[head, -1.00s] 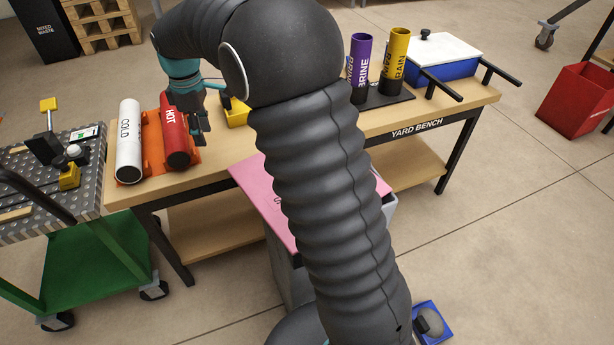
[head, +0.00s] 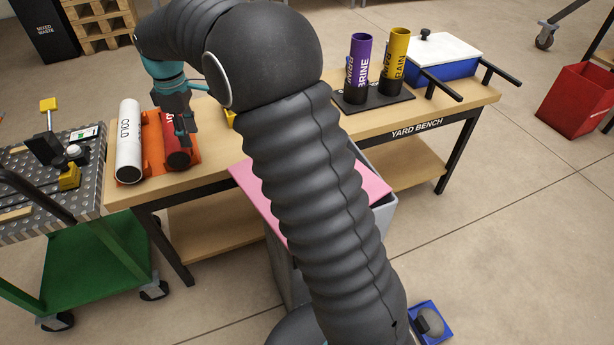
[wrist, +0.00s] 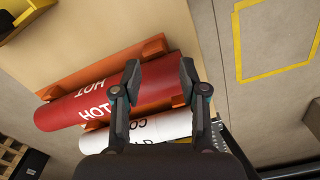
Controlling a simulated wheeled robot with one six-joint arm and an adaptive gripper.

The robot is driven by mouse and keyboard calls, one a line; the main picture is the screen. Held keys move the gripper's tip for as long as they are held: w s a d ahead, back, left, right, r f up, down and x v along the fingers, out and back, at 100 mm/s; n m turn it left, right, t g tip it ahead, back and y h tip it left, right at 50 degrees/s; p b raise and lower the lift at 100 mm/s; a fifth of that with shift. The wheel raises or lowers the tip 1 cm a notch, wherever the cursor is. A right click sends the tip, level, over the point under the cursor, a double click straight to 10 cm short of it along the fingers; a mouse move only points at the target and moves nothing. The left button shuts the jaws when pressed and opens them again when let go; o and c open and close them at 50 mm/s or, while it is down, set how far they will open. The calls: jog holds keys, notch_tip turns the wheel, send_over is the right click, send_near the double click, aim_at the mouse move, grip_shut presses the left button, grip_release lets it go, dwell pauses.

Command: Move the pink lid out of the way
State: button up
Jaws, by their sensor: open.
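The pink lid (head: 370,183) lies flat over a grey bin (head: 383,216) in front of the yard bench, partly hidden behind my arm. The bin's dark opening shows at the lid's right edge. My gripper (head: 188,140) is open and empty at the red HOT pipe on the bench, up and left of the lid. In the wrist view my gripper (wrist: 160,80) has its two fingertips apart over the red HOT pipe (wrist: 95,103); I cannot tell if they touch it. The lid is not in the wrist view.
The white COLD pipe (head: 129,140) lies beside the red one on an orange rack (head: 153,150). Purple BRINE (head: 360,70) and yellow DRAIN (head: 395,65) pipes stand upright on a dark base. A green cart (head: 80,262) is at left.

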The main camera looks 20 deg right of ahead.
jog(key=w+a, duration=0.3)
jog(key=a, duration=0.6)
dwell(0.8)
dwell(0.3)
jog(key=shift+w+a, duration=0.5)
jog(key=shift+a, duration=1)
jog(key=shift+w+a, duration=0.55)
jog(key=shift+a, duration=1)
jog(key=shift+w+a, duration=0.5)
jog(key=shift+a, duration=1)
jog(key=o, duration=0.4)
jog(key=shift+r, duration=0.15)
jog(key=shift+r, duration=3.35)
